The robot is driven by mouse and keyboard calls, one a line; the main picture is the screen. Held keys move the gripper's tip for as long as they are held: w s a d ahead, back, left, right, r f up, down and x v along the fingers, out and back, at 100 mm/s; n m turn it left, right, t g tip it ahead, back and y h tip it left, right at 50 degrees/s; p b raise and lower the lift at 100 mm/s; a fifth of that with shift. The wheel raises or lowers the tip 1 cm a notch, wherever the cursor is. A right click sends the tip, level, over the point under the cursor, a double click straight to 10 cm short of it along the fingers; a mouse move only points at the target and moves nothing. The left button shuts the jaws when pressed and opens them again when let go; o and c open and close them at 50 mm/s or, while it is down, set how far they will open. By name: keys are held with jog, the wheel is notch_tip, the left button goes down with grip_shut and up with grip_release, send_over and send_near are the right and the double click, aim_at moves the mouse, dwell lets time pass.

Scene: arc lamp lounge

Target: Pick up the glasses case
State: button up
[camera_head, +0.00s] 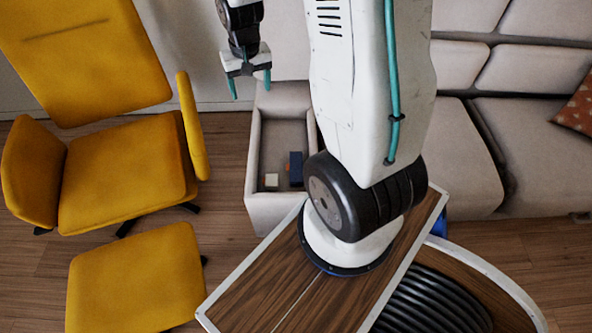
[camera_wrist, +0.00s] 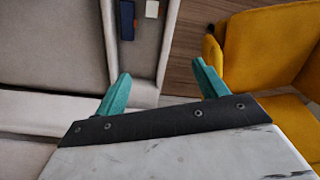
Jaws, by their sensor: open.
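In the wrist view the dark blue object (camera_wrist: 127,20) shows at the top edge, left of centre. My gripper (camera_head: 250,86) is open and empty, with its two teal fingers pointing down. In the head view it appears beyond the dark blue object, toward the bin's far end. In the wrist view the open fingers (camera_wrist: 161,72) are apart from the object, with nothing between them.
A small cream block (camera_head: 271,181) lies in the bin left of the dark blue object. A small orange piece (camera_head: 287,167) lies between them. A yellow armchair (camera_head: 120,165) and footstool (camera_head: 137,280) stand left. The beige sofa (camera_head: 455,150) is right. Wood floor lies between armchair and bin.

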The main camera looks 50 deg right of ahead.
jog(key=d+f+m, duration=0.1)
jog(key=d+f, duration=0.3)
jog(key=f, duration=0.5)
jog(key=d+f+m, duration=0.2)
jog(key=d+f, duration=0.2)
jog(key=f, duration=0.5)
jog(key=m, duration=0.1)
send_over(295, 166)
jog(key=shift+g, duration=0.3)
jog(key=f, duration=1.5)
jog(key=shift+w+f, duration=0.2)
jog(key=shift+f, duration=0.1)
notch_tip(295, 166, down, 8)
jog(key=shift+s+r, duration=0.15)
jog(key=shift+r, duration=0.1)
jog(key=c, duration=0.8)
jog(key=shift+r, duration=0.1)
